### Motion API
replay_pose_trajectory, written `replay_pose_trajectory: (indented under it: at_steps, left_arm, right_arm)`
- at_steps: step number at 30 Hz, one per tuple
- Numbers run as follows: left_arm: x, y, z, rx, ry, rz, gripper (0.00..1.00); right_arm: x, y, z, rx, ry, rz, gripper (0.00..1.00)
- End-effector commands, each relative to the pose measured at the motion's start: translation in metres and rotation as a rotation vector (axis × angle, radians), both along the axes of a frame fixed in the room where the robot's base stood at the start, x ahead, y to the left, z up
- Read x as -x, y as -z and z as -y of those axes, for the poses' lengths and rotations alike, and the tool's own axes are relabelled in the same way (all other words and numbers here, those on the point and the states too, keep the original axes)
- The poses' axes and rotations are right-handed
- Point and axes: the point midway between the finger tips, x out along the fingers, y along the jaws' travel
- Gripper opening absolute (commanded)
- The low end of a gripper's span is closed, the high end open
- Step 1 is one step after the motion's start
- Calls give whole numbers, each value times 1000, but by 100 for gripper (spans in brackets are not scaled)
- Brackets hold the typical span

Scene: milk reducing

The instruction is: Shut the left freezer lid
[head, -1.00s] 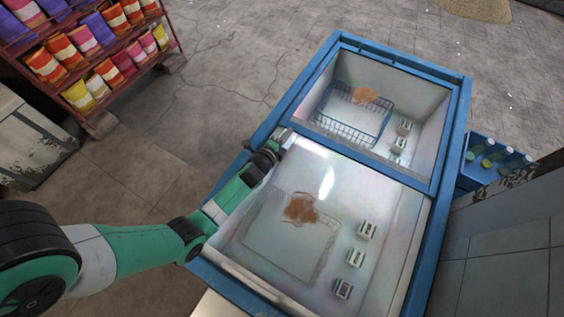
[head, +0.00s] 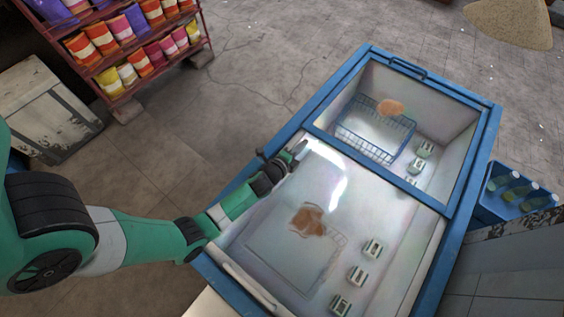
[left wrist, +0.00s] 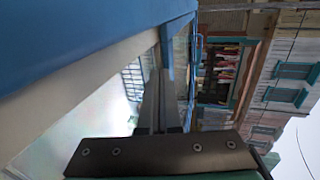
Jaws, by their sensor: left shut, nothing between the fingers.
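The freezer (head: 487,160) is a long blue-rimmed chest, seen from above in the head view. Its far section has a blue-framed glass pane with a dark handle (head: 408,68) at the far edge. Its near section (head: 385,215) shows a white interior and a bright reflection; I cannot tell how far a lid covers it. My left gripper (head: 297,152) is at the freezer's left rim, near the divider between the sections. It is shut and empty. In the left wrist view its fingers (left wrist: 158,100) lie close beside the blue and white rim (left wrist: 85,65). My right gripper is not in view.
Small cartons (head: 357,275) and a wire basket (head: 375,135) are inside the freezer. A blue crate of bottles (head: 515,190) stands to its right. A shelf of colourful bags (head: 125,50) and a worn white box (head: 50,105) are at the left. Open floor lies between.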

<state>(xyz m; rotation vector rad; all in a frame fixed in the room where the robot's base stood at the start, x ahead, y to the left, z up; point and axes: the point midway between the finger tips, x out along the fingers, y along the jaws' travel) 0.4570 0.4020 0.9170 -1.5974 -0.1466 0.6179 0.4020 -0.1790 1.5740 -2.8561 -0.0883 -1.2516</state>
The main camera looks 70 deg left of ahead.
Motion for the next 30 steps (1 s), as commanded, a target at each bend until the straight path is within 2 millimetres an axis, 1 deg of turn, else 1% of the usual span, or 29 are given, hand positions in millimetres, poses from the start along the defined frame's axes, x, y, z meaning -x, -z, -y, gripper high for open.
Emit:
replay_pose_trajectory:
  at_steps: [1, 6, 9, 12, 16, 26, 28, 29, 30]
  left_arm:
    - [14, -9, 7, 1, 0, -3, 0]
    - [51, -21, 27, 0, 1, -1, 0]
    - [67, -26, 36, 1, 1, 1, 0]
    - [77, -29, 41, 0, 1, 1, 0]
    - [81, -31, 43, 0, 0, 2, 0]
    - [81, -31, 43, 0, 1, 2, 0]
    - [77, -33, 47, -2, 12, 7, 0]
    - [73, -37, 48, -5, 18, 17, 0]
    - [63, -46, 50, -10, 28, 36, 0]
  right_arm:
    - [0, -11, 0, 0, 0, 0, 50]
    - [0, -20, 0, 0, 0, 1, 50]
    - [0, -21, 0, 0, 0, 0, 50]
    - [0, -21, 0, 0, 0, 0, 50]
    - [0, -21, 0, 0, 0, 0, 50]
    - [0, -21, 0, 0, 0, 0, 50]
    - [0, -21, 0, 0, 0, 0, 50]
    - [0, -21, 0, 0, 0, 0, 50]
    - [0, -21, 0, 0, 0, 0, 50]
